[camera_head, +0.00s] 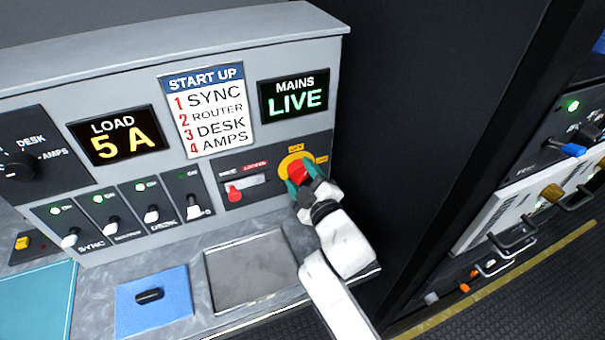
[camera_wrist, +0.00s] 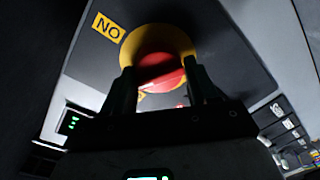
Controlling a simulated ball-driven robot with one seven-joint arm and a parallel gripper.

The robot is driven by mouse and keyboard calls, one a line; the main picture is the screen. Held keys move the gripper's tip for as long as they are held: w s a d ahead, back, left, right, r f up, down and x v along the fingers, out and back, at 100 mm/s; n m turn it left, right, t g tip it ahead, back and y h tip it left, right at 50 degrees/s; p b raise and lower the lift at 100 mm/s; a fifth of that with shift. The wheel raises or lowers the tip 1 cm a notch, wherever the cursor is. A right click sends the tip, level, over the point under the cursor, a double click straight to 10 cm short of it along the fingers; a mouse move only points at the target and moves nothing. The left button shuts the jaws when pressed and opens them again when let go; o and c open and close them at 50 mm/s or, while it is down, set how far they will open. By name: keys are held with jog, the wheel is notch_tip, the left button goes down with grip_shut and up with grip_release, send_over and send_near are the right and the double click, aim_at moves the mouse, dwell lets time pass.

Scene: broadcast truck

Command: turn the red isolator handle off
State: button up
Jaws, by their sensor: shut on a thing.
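The red isolator handle (camera_head: 297,172) sits on a yellow round plate (camera_head: 291,160) at the right of the grey control panel. In the wrist view the red handle (camera_wrist: 160,75) shows between my two fingers, in front of the yellow plate (camera_wrist: 150,42). My gripper (camera_head: 301,184) is shut on the handle, with green fingertips at its sides. It also shows in the wrist view (camera_wrist: 162,88). The mains display (camera_head: 294,95) above reads "LIVE". My gripper hides part of the handle.
A smaller red lever (camera_head: 235,193) is left of the handle. Several switches (camera_head: 152,214) with green lights line the panel below. The load display (camera_head: 117,136) reads "5 A". A metal tray (camera_head: 252,270) and a blue pad (camera_head: 153,302) lie on the counter. A dark cabinet wall stands close on the right.

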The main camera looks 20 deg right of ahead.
jog(key=n, duration=0.5)
jog(key=shift+r+h+p, duration=0.1)
jog(key=shift+h+p, duration=0.2)
jog(key=shift+n, duration=0.4)
jog(key=o, duration=1)
jog(key=shift+s, duration=0.3)
jog(key=s, duration=1)
jog(key=shift+r, duration=0.25)
